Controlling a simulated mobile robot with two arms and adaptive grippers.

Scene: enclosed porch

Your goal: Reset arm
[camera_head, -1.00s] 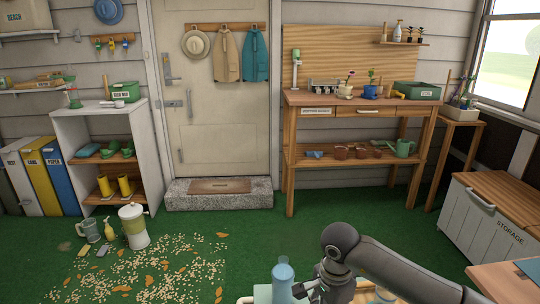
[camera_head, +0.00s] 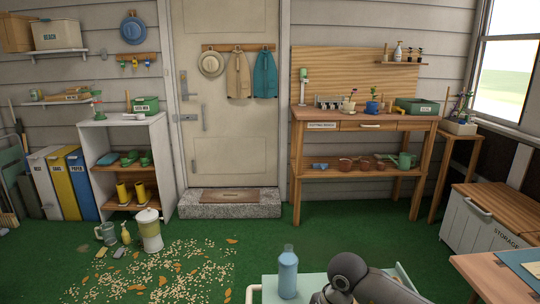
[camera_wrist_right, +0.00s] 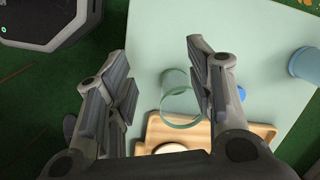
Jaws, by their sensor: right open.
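My right gripper (camera_wrist_right: 160,70) is open and empty in the right wrist view, above a pale green cart top. A clear green glass (camera_wrist_right: 180,104) stands below and between its fingers, apart from them as far as I can tell. My right arm (camera_head: 352,278) comes in at the bottom of the head view, and its fingers are not clearly visible there. A blue bottle (camera_head: 288,274) stands upright on the cart top (camera_head: 268,292), left of my right arm. My left gripper is not in view.
A wooden board (camera_wrist_right: 236,134) lies on the cart, partly hidden by my gripper. A potting bench (camera_head: 365,125) stands at the back wall. A white storage chest (camera_head: 470,228) and a wooden table (camera_head: 480,268) are at right. Spilled bits litter the green floor at left.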

